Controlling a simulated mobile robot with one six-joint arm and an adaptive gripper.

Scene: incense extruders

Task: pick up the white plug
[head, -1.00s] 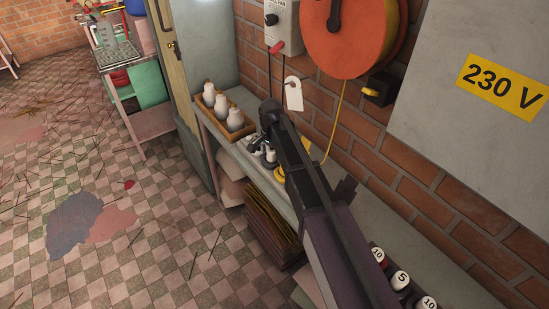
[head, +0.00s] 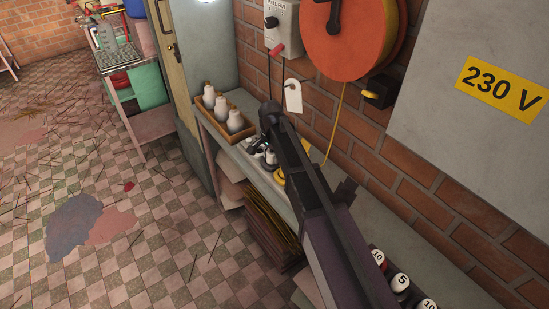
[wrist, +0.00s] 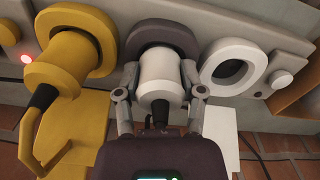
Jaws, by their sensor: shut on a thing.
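The white plug (wrist: 160,72) is in the middle of the wrist view, against the dark grey ring socket (wrist: 161,30). It looks seated in that socket, though its far end is hidden. Its dark cable end points toward my palm. My gripper (wrist: 160,88) is shut on the plug, one finger on each side. In the head view my gripper (head: 257,148) is small at the bench's far part, and the plug there is hard to make out.
An empty white ring socket (wrist: 231,70) is close on the right. A wooden tray with white bottles (head: 233,124) stands on the bench, and an orange reel (head: 345,35) hangs on the brick wall.

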